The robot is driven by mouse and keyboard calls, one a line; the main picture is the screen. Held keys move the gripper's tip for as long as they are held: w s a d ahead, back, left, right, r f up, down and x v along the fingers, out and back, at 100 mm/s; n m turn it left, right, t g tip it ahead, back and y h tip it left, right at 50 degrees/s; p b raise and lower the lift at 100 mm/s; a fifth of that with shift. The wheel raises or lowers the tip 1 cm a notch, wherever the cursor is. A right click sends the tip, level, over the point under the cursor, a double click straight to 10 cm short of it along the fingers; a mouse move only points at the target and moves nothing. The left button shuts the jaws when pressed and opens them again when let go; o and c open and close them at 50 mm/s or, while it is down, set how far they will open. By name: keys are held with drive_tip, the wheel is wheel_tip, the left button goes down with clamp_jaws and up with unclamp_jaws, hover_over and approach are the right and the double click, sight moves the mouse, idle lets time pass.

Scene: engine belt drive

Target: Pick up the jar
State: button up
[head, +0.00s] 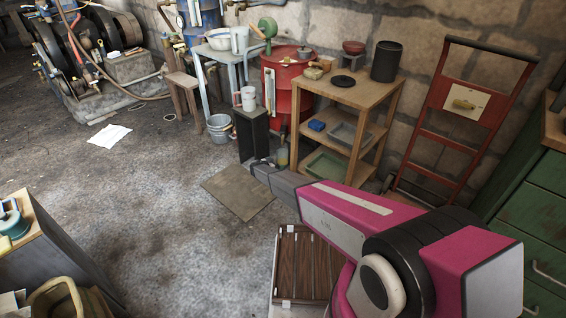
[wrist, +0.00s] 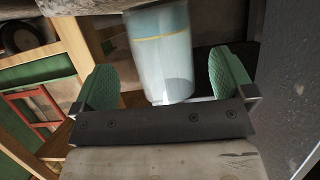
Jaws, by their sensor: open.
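In the wrist view a pale blue, glassy-looking cylinder with a thin yellow band, which looks like the jar (wrist: 160,55), stands tilted in the picture. It lies between and beyond the two green ribbed fingers of my gripper (wrist: 167,83). The fingers are spread wide, with a gap on both sides of the jar, the larger on the right. I cannot tell the distance left to it. In the head view my grey gripper (head: 258,168) reaches to the foot of a black pedestal; its fingers are not clear there. I cannot tell for sure which thing in the head view is this jar.
The black pedestal (head: 254,135) carries a pale mug-like vessel (head: 247,98). A wooden shelf (head: 345,92) with trays stands to its right, and a red drum (head: 285,75) behind. A grey bucket (head: 219,128) stands left. A red hand truck (head: 430,110) leans on the wall. The left floor is mostly clear.

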sight(281, 158)
drive_tip(key=shift+x, duration=2.8)
drive_tip(key=shift+d+r, duration=0.1)
drive_tip(key=shift+r, duration=0.15)
drive_tip(key=c, duration=1.1)
drive_tip(key=shift+r, duration=0.15)
drive_tip(key=shift+r, duration=1.35)
drive_tip(key=shift+s+a+r, duration=0.1)
drive_tip(key=shift+s+a, duration=1.7)
drive_tip(key=shift+s, duration=0.55)
drive_tip(key=shift+s+a+r, duration=0.1)
drive_tip(key=shift+s+a, duration=1.7)
drive_tip(key=shift+s, duration=0.55)
drive_tip(key=shift+s+a+r, duration=0.1)
drive_tip(key=shift+s+a, duration=1.7)
drive_tip(key=shift+s, duration=0.55)
drive_tip(key=shift+a, duration=0.1)
